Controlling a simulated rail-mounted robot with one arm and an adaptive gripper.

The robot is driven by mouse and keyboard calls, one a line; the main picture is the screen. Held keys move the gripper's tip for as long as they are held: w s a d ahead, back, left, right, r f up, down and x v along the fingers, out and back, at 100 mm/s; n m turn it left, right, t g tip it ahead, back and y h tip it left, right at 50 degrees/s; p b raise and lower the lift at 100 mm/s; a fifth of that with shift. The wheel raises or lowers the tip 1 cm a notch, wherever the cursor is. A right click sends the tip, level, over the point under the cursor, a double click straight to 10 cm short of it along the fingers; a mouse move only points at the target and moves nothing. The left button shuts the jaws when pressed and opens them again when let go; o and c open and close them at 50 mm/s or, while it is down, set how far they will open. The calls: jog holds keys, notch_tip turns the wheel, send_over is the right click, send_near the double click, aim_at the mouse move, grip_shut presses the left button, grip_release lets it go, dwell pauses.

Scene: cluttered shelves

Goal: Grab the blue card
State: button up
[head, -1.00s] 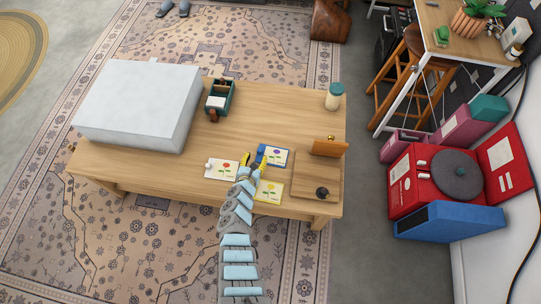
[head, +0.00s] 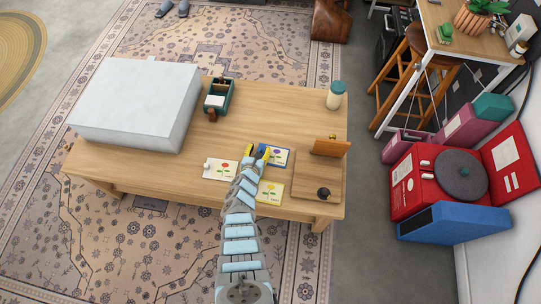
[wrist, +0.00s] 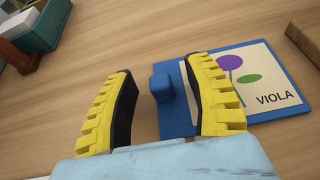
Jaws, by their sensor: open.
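The blue card (head: 277,156) lies flat on the wooden table; it has a blue border, a purple flower and the word VIOLA. In the wrist view the card (wrist: 262,108) reaches from the middle to the right, with a small blue knob (wrist: 162,87) at its left edge. My gripper (head: 258,151) is over the card's left edge. In the wrist view my gripper (wrist: 168,92) is open, its yellow ribbed fingers on either side of the knob. The right finger overlaps part of the card. I cannot tell whether either finger touches it.
A red-flower card (head: 219,170) lies to the left and a yellow card (head: 270,191) in front. A wooden board (head: 304,187) is at right. A green box (head: 219,95) and a large white box (head: 138,105) stand behind left. The table's back middle is clear.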

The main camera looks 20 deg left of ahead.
grip_shut()
jog(key=shift+r, duration=0.1)
dwell(0.4)
